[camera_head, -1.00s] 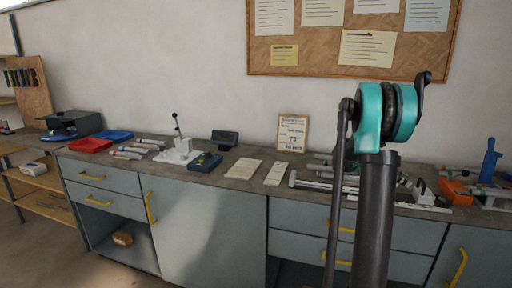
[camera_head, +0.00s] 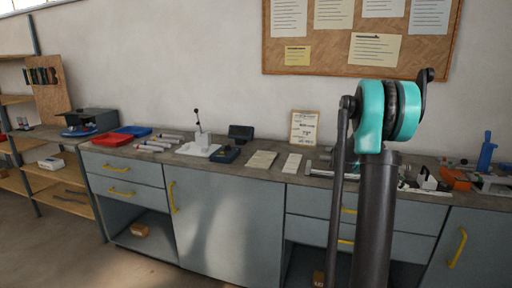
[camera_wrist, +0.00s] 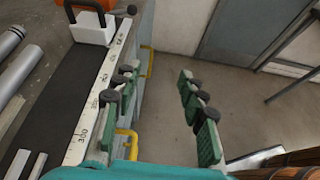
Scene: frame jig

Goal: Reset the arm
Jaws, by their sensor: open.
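My gripper (camera_wrist: 160,105) shows in the wrist view with its green-padded fingers spread wide apart. Nothing is between them; the floor shows through the gap. The left finger overlaps the bench edge in that view, and I cannot tell whether it touches. In the head view my folded arm, with a teal joint, stands in front of the right part of the bench. The gripper itself is hidden there.
The bench (camera_head: 250,166) runs along the wall. It holds a red tray (camera_head: 112,139), a blue tray (camera_head: 133,131) and a lever tool (camera_head: 199,143). A scale rail (camera_wrist: 90,108) lies beside my gripper. Shelves (camera_head: 58,177) stand left; floor in front is clear.

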